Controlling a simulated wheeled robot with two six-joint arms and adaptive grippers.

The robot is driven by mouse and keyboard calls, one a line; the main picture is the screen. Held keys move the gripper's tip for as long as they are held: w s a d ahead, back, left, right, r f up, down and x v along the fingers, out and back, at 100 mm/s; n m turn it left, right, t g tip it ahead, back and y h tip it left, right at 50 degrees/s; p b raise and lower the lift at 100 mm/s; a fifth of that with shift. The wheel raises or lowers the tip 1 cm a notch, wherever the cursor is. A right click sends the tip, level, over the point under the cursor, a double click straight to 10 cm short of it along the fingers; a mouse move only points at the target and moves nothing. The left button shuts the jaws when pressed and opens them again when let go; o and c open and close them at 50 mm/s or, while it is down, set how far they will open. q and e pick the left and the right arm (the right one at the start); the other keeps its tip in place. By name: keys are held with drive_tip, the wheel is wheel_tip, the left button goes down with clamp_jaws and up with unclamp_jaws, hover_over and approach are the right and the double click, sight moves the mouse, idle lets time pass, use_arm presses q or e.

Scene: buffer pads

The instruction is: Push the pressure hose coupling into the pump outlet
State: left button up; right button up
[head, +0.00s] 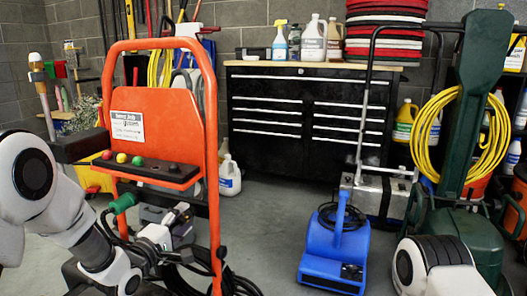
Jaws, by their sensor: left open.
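The orange pressure washer cart (212,130) stands at the left. A green hose coupling (123,203) with a black hose shows low at its left side, tilted up to the right. My left gripper (183,212) is low inside the cart frame, to the right of the green coupling and apart from it. It is open, and I see nothing between its fingers. The grey pump housing (150,214) is partly hidden behind my left arm and gripper, and I cannot make out the outlet. My right arm shows at the lower right, but its gripper is outside the picture.
A blue floor blower (333,256) stands on the floor at centre right. A black drawer cabinet (265,112) is at the back. A green machine (468,232) with a yellow hose stands at the right. Open floor lies between cart and blower.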

sight(179, 223)
use_arm(q)
drive_tip(key=shift+p, duration=0.35)
idle(0.4)
clamp_jaws()
drive_tip(key=shift+p+v, duration=0.7)
drive_tip(key=shift+v, duration=2.35)
